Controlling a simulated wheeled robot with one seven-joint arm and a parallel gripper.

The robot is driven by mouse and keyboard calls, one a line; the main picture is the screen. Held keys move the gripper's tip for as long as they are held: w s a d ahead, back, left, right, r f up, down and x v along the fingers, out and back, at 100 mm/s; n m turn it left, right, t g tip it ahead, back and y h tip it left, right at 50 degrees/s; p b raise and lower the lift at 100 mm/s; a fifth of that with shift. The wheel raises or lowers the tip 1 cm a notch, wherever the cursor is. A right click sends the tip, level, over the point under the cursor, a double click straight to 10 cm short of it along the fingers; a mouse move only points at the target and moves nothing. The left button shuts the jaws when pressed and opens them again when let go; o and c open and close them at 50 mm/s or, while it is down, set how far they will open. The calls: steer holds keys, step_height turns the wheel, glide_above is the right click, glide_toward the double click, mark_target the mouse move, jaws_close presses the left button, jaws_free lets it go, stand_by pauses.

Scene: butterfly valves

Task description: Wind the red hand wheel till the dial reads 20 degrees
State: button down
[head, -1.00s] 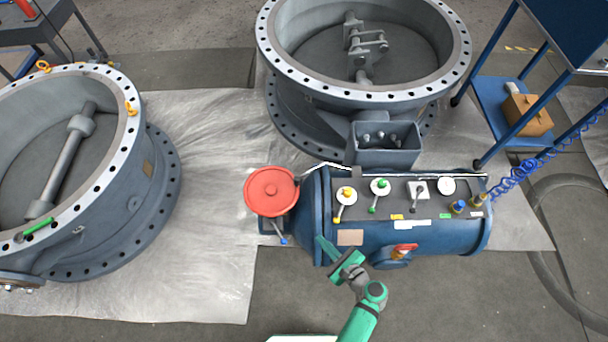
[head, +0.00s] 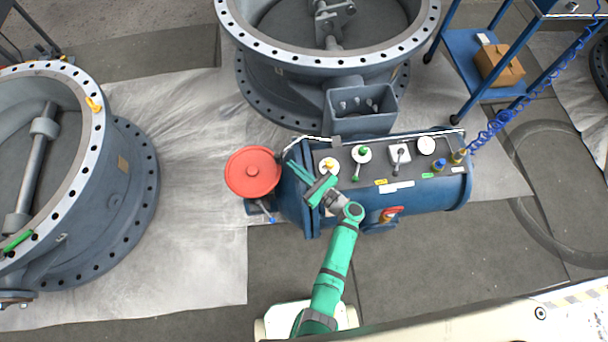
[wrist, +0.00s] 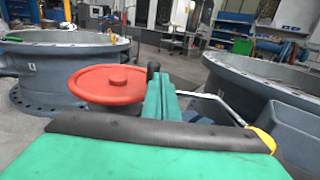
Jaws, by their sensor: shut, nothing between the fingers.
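The red hand wheel (head: 253,172) lies flat at the left end of a blue horizontal cylinder (head: 440,196). It shows in the wrist view (wrist: 107,84), left of my fingers, with a raised hub. Round white discs sit on the cylinder's dark top panel; the one at its right (head: 426,146) may be the dial, but no reading is legible. My gripper (head: 291,163), with green fingers, is shut and empty. It is over the cylinder's left end, just right of the wheel and apart from it. In the wrist view its fingers (wrist: 160,95) point toward the wheel's right side.
A small lever with a blue tip (head: 271,219) hangs below the wheel. Small yellow and green handles stand on the panel beside my gripper. A large grey flanged valve body (head: 300,55) stands behind, another (head: 130,200) at left. A blue trolley (head: 465,75) is at upper right.

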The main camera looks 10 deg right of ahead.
steer(key=x, duration=0.4)
steer(key=shift+w+a, duration=0.15)
steer(key=shift+a, duration=0.2)
steer(key=shift+w, duration=0.25)
steer(key=w+a, duration=0.3)
steer(key=w, duration=0.5)
stand_by(0.4)
steer(key=shift+a, duration=0.1)
stand_by(0.9)
